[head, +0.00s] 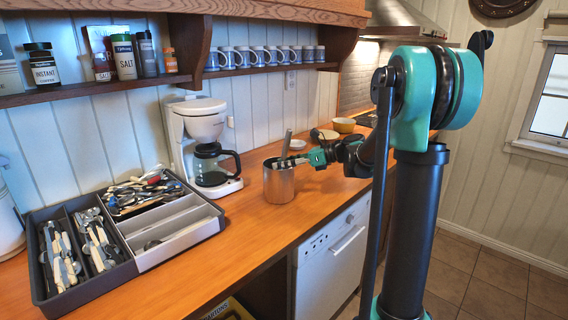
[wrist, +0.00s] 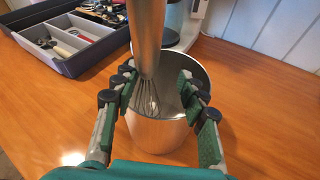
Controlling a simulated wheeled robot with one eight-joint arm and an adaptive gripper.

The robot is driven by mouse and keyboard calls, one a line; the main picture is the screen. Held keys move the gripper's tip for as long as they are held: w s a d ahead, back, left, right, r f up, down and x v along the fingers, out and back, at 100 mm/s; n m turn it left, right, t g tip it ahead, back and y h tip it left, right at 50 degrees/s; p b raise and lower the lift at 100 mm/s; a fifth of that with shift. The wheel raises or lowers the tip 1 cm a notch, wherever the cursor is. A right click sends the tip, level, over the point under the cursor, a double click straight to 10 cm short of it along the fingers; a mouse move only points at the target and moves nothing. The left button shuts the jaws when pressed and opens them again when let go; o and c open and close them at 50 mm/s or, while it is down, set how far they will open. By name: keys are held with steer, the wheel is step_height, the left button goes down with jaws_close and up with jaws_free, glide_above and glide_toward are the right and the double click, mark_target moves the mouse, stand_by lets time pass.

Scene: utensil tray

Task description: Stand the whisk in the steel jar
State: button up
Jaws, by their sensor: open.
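The steel jar (head: 279,186) stands upright on the wooden counter, and it also shows in the wrist view (wrist: 160,133). The whisk is in the jar with its steel handle (wrist: 146,35) sticking up above the rim and its wires (wrist: 148,98) down inside the mouth. In the head view the grey handle (head: 287,142) leans slightly. My gripper (wrist: 157,82) is open at the jar's mouth, one finger on either side of the whisk, with gaps to it. In the head view my gripper (head: 293,161) is at the rim. The whisk's lower end is hidden.
A grey utensil tray (head: 205,229) with cutlery lies at the left. A coffee maker (head: 203,125) stands behind the jar, near the wall. Counter in front of the jar is clear.

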steer(key=v, duration=1.2)
steer(key=shift+s, duration=0.1)
stand_by(0.4)
